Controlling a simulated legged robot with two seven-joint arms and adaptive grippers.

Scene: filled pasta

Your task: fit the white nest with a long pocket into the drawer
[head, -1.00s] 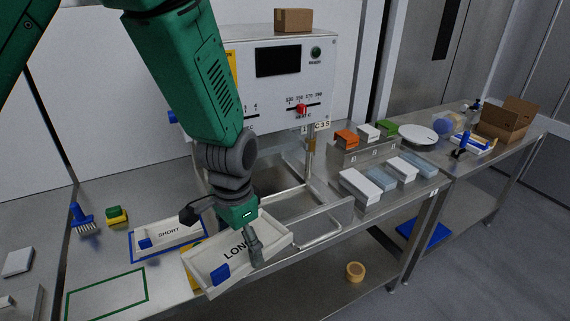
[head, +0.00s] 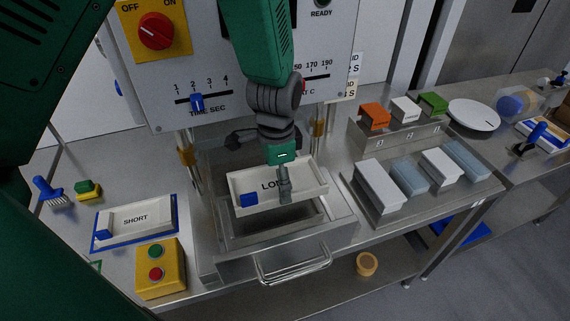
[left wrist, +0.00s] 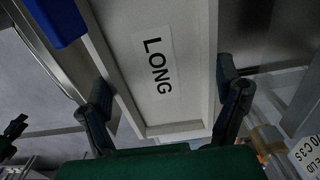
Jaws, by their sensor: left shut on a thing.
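The white nest marked LONG (head: 308,187) is held over the open drawer (head: 325,222) of the machine, a little tilted in the head view. It has a blue block (head: 249,200) at its left end. My left gripper (head: 284,186) is shut on this nest; in the left wrist view its fingers (left wrist: 165,105) stand on either side of the nest (left wrist: 207,60). The drawer is pulled out, with its handle (head: 295,272) at the front. Whether the nest touches the drawer's rim is hard to tell. My right gripper does not show.
The SHORT nest (head: 158,219) lies in a blue outline at the left, behind a yellow button box (head: 160,270). A tray with white and grey-blue blocks (head: 378,184) stands close at the drawer's right. The machine's front panel (head: 210,60) rises behind.

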